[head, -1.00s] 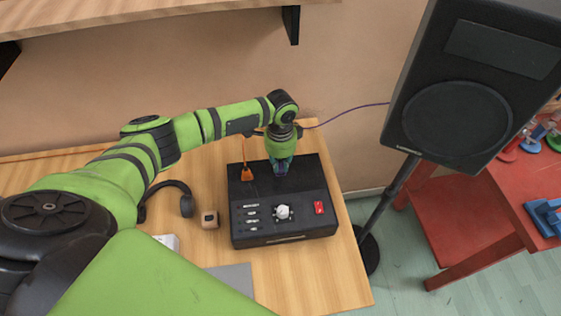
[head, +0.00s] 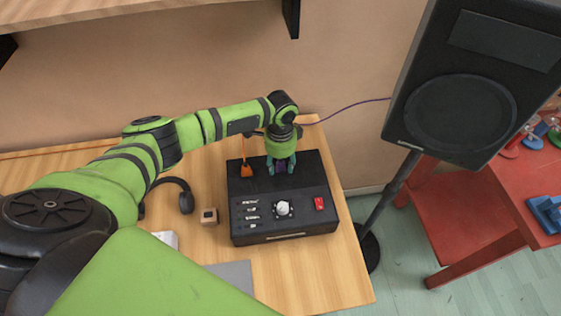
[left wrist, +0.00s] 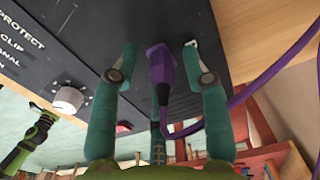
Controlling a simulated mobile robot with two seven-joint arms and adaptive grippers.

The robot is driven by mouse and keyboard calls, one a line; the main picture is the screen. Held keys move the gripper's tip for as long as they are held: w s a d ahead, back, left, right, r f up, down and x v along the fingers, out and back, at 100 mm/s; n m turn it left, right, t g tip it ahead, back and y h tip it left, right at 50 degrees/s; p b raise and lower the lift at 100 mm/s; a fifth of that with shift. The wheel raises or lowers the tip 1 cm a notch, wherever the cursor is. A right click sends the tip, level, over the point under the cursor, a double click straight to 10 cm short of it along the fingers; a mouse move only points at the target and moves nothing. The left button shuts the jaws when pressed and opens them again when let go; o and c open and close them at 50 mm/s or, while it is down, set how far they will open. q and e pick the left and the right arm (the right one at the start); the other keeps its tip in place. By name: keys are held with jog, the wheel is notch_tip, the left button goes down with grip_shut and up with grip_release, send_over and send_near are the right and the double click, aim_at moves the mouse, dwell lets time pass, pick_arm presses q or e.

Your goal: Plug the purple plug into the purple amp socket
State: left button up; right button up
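The black amp (head: 250,205) lies on the wooden table, with an orange plug (head: 247,170) standing on its rear part. The purple plug (left wrist: 161,66) has its front end against the amp's black panel in the left wrist view. The purple socket is hidden there, so I cannot see how deep the plug sits. My left gripper (head: 281,168) is over the amp's rear. In the left wrist view its two teal fingers stand open on either side of the plug, with gaps between. My right gripper is not clearly in view.
A purple cable (head: 345,106) runs right toward the black speaker (head: 455,115) on its stand. Headphones (head: 186,200) and a small wooden block (head: 209,216) lie left of the amp. A shelf (head: 150,12) overhangs at the back. A red table (head: 465,215) stands right.

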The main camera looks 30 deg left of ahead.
aim_at(280, 161)
pick_arm(q)
notch_tip(280, 161, up, 12)
dwell(0.6)
jog(key=shift+f, duration=0.1)
dwell(0.4)
